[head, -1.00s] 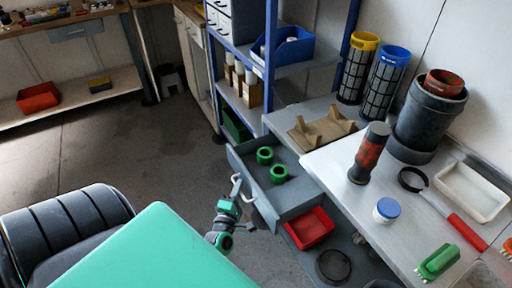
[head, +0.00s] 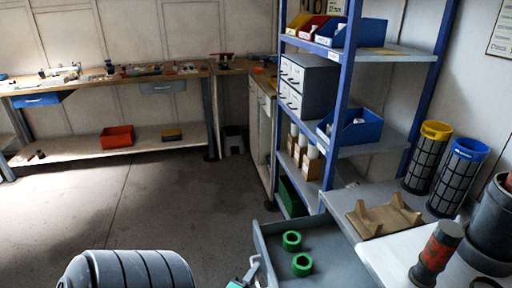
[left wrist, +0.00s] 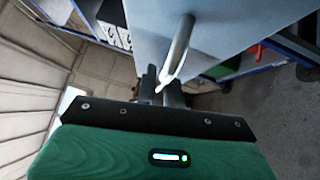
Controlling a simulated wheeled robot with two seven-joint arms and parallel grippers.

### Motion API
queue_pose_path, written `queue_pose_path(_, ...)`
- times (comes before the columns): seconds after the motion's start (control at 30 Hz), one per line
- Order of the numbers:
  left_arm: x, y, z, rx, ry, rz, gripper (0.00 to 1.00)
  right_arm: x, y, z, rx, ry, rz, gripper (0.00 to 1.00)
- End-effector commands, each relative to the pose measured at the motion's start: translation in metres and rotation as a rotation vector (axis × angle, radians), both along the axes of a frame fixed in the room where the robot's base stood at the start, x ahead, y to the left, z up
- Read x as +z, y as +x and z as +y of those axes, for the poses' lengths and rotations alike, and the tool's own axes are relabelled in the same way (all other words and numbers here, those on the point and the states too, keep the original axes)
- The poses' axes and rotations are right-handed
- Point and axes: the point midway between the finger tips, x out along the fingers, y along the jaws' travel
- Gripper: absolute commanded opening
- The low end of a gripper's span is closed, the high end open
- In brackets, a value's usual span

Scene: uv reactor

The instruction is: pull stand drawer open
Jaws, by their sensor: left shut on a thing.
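The stand drawer (head: 325,253) is grey and stands pulled out from the stand, at the bottom right of centre in the head view. Two green rings (head: 302,264) lie in it. Its pale bar handle (head: 255,269) is on the drawer's left-facing front; the handle (left wrist: 180,45) also shows large in the left wrist view. My left gripper (left wrist: 163,84) is shut on one end of the handle. In the head view only a bit of that gripper (head: 243,282) shows at the bottom edge. My right gripper is out of view.
A blue-posted shelf (head: 345,100) with blue bins rises behind the drawer. The stand top holds a wooden cradle (head: 383,216) and yellow and blue mesh cylinders. A bench (head: 105,145) lines the back wall. The floor (head: 150,210) left of the drawer is clear.

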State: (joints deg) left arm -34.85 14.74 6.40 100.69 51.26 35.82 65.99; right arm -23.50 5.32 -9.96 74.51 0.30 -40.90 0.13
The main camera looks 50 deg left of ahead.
Motion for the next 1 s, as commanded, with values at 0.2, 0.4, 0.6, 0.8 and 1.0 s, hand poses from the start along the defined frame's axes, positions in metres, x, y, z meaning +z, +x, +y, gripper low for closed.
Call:
queue_pose_path(0.2,-0.001,0.0,0.0,0.0,0.0,0.001,0.18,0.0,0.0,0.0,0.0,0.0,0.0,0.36)
queue_pose_path(0.4,-0.001,0.0,0.0,0.0,0.0,0.001,0.18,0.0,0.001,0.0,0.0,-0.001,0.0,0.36)
queue_pose_path(0.6,-0.005,-0.017,-0.007,0.0,0.0,0.003,0.18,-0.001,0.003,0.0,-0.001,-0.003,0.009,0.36)
queue_pose_path(0.8,-0.011,-0.055,-0.023,0.0,-0.002,0.005,0.18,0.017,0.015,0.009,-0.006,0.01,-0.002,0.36)
queue_pose_path(1.0,-0.016,-0.093,-0.04,0.0,-0.001,0.004,0.18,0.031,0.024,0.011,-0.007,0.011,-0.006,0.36)
